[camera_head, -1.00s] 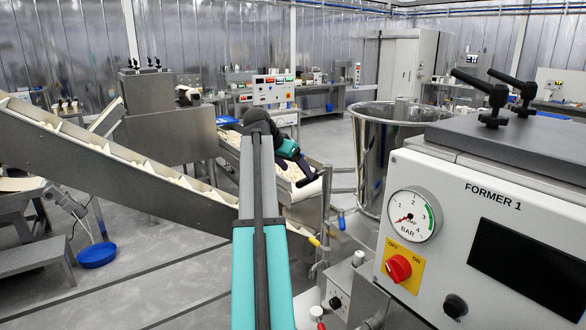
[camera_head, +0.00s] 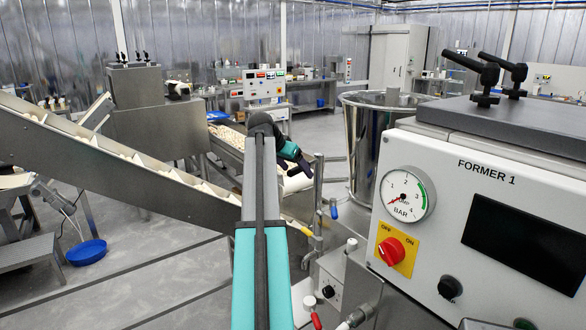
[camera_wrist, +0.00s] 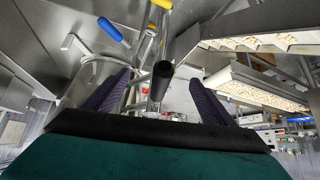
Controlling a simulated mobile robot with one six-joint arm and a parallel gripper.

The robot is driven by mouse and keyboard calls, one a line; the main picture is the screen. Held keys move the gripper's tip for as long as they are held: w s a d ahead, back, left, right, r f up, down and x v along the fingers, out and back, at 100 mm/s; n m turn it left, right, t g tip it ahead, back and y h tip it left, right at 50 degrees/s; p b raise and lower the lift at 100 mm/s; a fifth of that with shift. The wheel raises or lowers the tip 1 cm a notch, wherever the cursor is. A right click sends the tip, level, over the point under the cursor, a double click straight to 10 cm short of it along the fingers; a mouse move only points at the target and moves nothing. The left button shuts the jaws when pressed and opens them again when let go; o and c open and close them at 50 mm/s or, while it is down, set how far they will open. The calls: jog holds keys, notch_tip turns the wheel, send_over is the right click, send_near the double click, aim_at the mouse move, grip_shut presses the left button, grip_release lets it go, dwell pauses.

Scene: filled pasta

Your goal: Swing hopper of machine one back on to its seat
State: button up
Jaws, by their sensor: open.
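Machine one is the white housing marked FORMER 1 (camera_head: 487,171) at the right. The large steel hopper (camera_head: 362,150) is upright behind and left of it in the head view. Its lower end and seat are hidden by the housing. My gripper (camera_head: 309,163) is left of the hopper, apart from it, near a thin upright post. In the wrist view the dark fingers (camera_wrist: 161,82) stand apart, with a black rounded bar end (camera_wrist: 162,74) showing between them. I cannot tell whether the bar is within the fingers or beyond them.
A blue-tipped handle (camera_head: 334,209) is below my gripper, near the machine. An inclined conveyor (camera_head: 110,160) crosses the left side, and a pasta belt (camera_head: 226,136) lies behind my arm.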

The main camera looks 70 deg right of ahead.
jog(key=shift+x, duration=0.85)
jog(key=shift+c, duration=0.3)
jog(key=c, duration=1.8)
